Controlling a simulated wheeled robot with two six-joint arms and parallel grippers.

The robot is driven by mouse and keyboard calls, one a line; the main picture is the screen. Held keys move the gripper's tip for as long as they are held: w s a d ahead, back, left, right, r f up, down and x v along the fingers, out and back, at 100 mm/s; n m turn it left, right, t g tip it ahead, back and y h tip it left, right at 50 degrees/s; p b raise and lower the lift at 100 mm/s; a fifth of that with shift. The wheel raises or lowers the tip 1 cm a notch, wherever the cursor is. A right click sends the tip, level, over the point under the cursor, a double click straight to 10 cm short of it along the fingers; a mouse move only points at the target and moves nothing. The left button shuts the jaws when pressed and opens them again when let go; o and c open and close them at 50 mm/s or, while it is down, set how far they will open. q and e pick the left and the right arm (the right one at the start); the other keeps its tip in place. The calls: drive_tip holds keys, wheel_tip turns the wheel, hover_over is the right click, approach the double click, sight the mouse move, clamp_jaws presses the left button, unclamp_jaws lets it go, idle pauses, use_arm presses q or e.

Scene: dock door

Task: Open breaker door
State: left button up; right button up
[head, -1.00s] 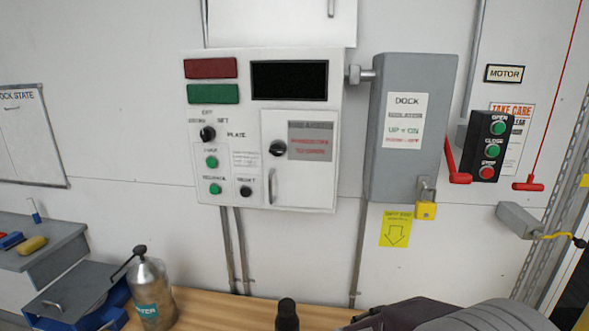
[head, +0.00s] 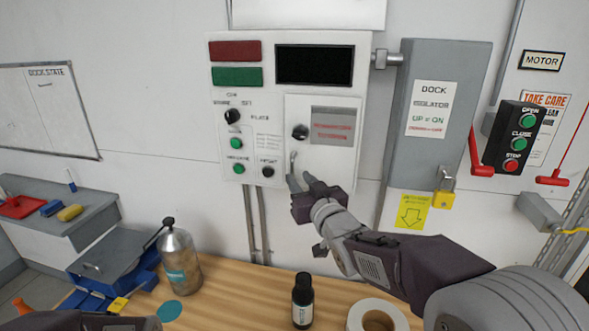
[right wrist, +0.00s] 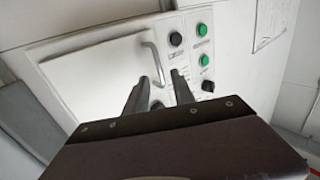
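The breaker door (head: 345,152) is a small white door with a dark round knob (head: 300,132) and a grey label, set in the lower right of the white control panel (head: 222,170). It looks closed. Its grey bar handle (head: 293,161) stands upright near its left edge; the handle also shows in the right wrist view (right wrist: 154,63). My right gripper (head: 300,178) is just below the handle in the head view. In the right wrist view my right gripper (right wrist: 158,85) has its fingers apart, the handle just beyond the tips; contact cannot be told. My left gripper is out of view.
A grey isolator box (head: 431,158) with a red lever (head: 478,155) and yellow padlock (head: 442,199) stands right of the panel. A wooden bench (head: 235,300) below holds a metal bottle (head: 178,265), a dark bottle (head: 302,305) and a tape roll (head: 378,318).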

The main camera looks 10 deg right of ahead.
sight(293, 171)
drive_tip(key=w, duration=0.2)
drive_tip(key=w+p, duration=0.1)
drive_tip(key=w, duration=0.1)
drive_tip(key=shift+w+a, duration=0.1)
drive_tip(key=shift+a, duration=0.3)
clamp_jaws()
idle(1.0)
